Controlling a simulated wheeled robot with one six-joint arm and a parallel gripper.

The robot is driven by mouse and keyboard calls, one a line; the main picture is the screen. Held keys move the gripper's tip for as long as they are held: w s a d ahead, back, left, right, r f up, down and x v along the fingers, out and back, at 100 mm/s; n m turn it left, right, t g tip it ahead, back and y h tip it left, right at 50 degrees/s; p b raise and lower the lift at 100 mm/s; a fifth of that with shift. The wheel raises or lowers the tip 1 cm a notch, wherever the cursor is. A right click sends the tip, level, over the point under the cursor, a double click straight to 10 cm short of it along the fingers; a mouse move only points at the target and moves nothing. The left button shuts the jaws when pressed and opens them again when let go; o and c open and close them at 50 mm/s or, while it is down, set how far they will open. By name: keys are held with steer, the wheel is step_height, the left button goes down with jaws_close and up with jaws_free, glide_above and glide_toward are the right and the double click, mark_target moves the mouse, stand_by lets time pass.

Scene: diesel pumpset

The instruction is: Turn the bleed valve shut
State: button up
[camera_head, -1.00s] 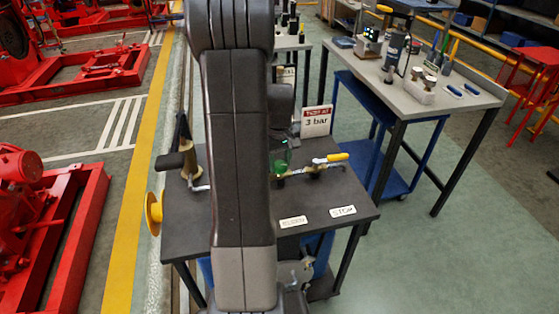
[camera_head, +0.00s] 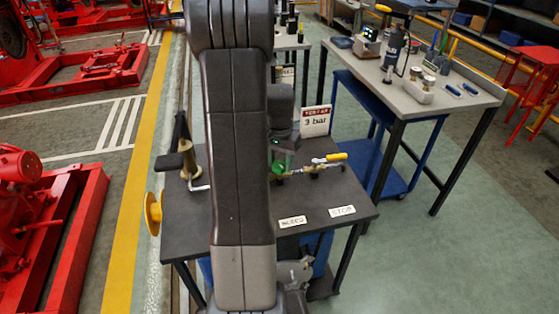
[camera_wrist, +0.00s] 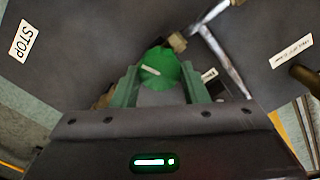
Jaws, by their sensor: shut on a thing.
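The bleed valve's round green knob (camera_wrist: 165,66) shows in the wrist view, with a short white mark on its top. My gripper (camera_wrist: 161,84) has its green fingers on both sides of the knob and is shut on it. In the head view the gripper (camera_head: 284,158) is at the back of the dark table, partly hidden behind my arm. The knob's contact faces are hidden between the fingers. A brass fitting (camera_wrist: 177,42) sits close beside the knob. A BLEED label (camera_head: 292,221) lies on the table front.
A yellow-handled lever valve (camera_head: 335,157) stands right of the gripper, with a STOP label (camera_head: 342,211) in front. A "3 bar" sign (camera_head: 316,121) stands behind. The dark table (camera_head: 325,190) is mostly bare at front right.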

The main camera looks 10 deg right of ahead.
mark_target(280, 164)
steer(key=shift+m, duration=1.7)
steer(key=o, duration=1)
step_height(280, 164, up, 14)
steer(key=shift+f, duration=0.1)
